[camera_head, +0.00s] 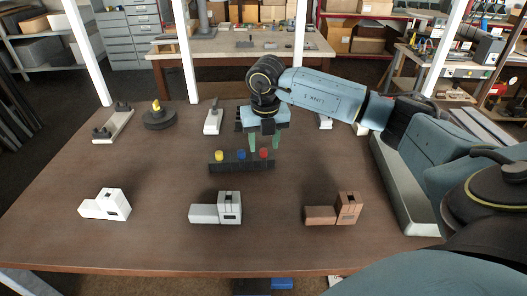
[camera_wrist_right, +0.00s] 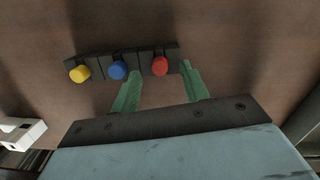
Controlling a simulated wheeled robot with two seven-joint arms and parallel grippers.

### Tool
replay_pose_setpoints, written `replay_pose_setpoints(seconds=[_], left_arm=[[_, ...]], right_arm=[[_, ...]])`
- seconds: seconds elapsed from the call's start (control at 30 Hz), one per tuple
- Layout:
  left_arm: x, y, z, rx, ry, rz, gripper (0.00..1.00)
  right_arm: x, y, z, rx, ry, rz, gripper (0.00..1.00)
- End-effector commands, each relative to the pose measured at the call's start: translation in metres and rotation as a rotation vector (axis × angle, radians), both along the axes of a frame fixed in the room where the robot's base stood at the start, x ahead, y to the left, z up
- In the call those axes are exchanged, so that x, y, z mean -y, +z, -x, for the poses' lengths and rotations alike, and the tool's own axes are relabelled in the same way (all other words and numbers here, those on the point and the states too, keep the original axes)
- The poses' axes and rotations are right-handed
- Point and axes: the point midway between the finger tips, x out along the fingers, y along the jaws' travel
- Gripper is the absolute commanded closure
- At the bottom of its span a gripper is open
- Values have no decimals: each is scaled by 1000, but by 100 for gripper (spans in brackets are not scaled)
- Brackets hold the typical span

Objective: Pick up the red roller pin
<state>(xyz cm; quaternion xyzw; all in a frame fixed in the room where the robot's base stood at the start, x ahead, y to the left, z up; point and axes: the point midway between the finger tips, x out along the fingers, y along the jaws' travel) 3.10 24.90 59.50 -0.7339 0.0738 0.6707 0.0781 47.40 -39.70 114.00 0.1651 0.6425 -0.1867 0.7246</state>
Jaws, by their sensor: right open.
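The red roller pin (camera_head: 263,154) stands at the right end of a black holder (camera_head: 240,168) on the brown table. It also shows as a round red top in the right wrist view (camera_wrist_right: 160,66). A blue pin (camera_head: 241,155) is in the middle and a yellow pin (camera_head: 219,155) at the left end. My right gripper (camera_head: 264,146) is open and empty, with green fingers, just behind the holder. In the right wrist view its fingertips (camera_wrist_right: 160,76) lie to either side of the red pin, apart from it. My left gripper is out of view.
A black disc with a yellow knob (camera_head: 159,117), a grey bracket (camera_head: 113,124) and a white piece (camera_head: 213,121) stand behind. Bare tabletop surrounds the holder.

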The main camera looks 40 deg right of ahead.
Motion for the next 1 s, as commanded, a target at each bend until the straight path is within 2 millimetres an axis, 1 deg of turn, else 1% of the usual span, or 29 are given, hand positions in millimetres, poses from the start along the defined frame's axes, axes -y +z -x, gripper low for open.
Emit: replay_pose_setpoints(seconds=[0.03, 0.1, 0.17, 0.4, 0.47, 0.7, 0.77, 1.0], left_arm=[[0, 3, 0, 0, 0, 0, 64], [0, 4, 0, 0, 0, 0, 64], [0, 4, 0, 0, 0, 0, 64], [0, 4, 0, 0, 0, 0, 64], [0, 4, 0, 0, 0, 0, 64], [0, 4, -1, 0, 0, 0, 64], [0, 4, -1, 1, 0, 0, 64], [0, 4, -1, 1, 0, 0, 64]], right_arm=[[0, -7, 0, -3, -1, -1, 55], [1, -14, -2, -1, -1, -1, 55], [1, -18, -2, -1, 0, 0, 55], [1, -20, -2, 1, 0, 0, 55], [1, -20, -2, 1, 0, 0, 62], [1, -20, -2, 1, 0, 0, 93], [1, -20, -2, 1, 0, 0, 100], [1, -19, -3, 1, 0, 0, 100]])
